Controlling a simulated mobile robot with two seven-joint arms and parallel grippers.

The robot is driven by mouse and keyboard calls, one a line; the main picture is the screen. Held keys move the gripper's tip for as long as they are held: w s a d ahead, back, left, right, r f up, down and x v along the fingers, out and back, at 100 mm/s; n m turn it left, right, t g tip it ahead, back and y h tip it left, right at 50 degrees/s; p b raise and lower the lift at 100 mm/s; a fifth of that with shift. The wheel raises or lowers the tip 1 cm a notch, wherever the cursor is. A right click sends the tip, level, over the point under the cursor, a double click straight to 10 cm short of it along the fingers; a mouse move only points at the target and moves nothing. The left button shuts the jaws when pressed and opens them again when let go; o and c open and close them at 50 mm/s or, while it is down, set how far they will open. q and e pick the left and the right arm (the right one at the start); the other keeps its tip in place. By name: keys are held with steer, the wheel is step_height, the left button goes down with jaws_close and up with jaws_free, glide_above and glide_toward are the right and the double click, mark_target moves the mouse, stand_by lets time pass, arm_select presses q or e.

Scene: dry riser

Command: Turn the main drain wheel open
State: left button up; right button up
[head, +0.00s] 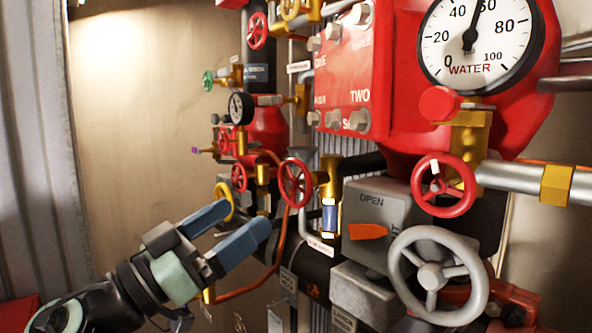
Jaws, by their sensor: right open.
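Several handwheels show, and I cannot tell by label which is the main drain wheel. A large grey wheel (405,244) stands at the lower right, before a grey box (374,215) marked OPEN with an orange pointer. A red wheel (442,209) is just above it, on a brass valve. Another red wheel (295,183) is at the centre, and a yellow wheel (218,189) is partly hidden behind my right gripper. My right gripper (243,218) has two blue fingers spread apart, empty, left of the centre red wheel. My left gripper is out of view.
A big white WATER gauge (478,38) sits on the red valve body (352,60) at the upper right. Copper and black pipes, small valves and hanging tags crowd the centre.

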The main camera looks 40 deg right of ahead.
mark_target(290, 182)
steer(key=p+x, duration=0.1)
steer(key=x, duration=0.3)
steer(key=p+x, duration=0.1)
steer(key=x, duration=0.3)
steer(key=p+x, duration=0.1)
steer(key=x, duration=0.3)
steer(key=shift+s+d+r, duration=0.1)
steer(key=shift+s+r, duration=0.1)
steer(key=shift+s, duration=0.05)
steer(key=shift+w+d+r, duration=0.1)
steer(key=shift+d, duration=0.3)
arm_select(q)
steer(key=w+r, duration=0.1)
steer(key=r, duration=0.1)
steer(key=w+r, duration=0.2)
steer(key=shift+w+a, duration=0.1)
arm_select(e)
steer(key=c, duration=0.8)
